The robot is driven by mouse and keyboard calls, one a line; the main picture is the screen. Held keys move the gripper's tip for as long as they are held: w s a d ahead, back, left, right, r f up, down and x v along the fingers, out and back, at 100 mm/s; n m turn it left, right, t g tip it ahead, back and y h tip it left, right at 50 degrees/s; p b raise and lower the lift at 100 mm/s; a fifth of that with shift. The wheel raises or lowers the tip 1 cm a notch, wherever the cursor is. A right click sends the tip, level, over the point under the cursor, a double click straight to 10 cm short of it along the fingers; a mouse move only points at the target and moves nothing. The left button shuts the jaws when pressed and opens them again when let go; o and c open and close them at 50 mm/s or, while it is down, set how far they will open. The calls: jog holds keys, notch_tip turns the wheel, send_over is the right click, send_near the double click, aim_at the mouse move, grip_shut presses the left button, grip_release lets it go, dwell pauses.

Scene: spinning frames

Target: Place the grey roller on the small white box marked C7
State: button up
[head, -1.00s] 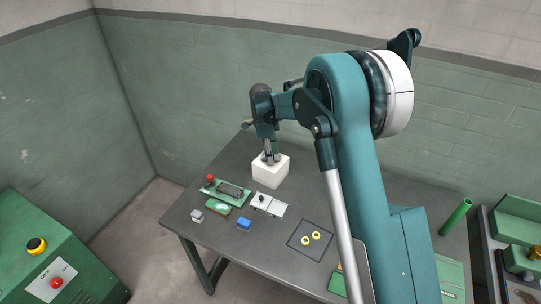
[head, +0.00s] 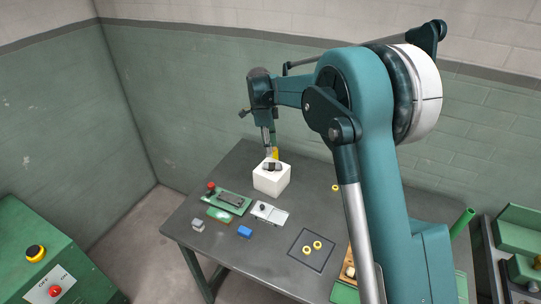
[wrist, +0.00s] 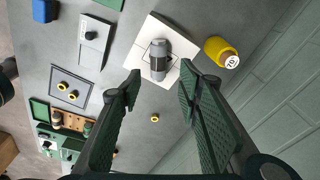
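The grey roller (head: 272,166) lies on its side on top of the small white box (head: 270,182) at the back left of the table. In the wrist view the roller (wrist: 160,58), with a dark band, rests within the white top of the box (wrist: 143,42). I cannot read a C7 mark. My gripper (head: 268,151) is above the box. In the wrist view my gripper (wrist: 161,82) has its fingers wide apart, with nothing between them, clear of the roller.
A yellow cylinder (wrist: 217,48) stands beside the box. A green panel with a red knob (head: 229,200), a white plate (head: 269,213) and a blue block (head: 244,231) lie in front. Yellow rings (head: 317,244) sit on a dark square. Green walls stand behind the table.

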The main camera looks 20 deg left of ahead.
jog(key=shift+a+r, duration=0.15)
jog(key=shift+r, duration=1.25)
jog(key=s+d+r+n+t+y, duration=0.1)
jog(key=s+d+r+n, duration=0.15)
jog(key=d+r, duration=0.65)
jog(key=s+d+r+n+t, duration=0.1)
jog(key=s+d+r+n, duration=0.15)
jog(key=d, duration=1.25)
jog(key=s+d+r+n+y, duration=0.1)
jog(key=s+d+r, duration=0.3)
jog(key=d+r, duration=0.55)
jog(key=s+d+f+n+t, duration=0.1)
jog(key=s+d+n, duration=0.1)
jog(key=s+d, duration=0.55)
jog(key=s+d+f+n+t, duration=0.1)
jog(key=s+d, duration=0.4)
jog(key=d, duration=0.5)
jog(key=s+d+f+n+t, duration=0.1)
jog(key=s+d+f+n, duration=0.1)
jog(key=s+d, duration=0.3)
jog(key=s+d+f+n+t, duration=0.1)
jog(key=s+d+f, duration=0.4)
jog(key=s, duration=0.5)
jog(key=shift+d+f+n+t+h, duration=0.2)
jog(key=shift+d+n+t+h, duration=0.15)
jog(key=shift+d+n, duration=0.35)
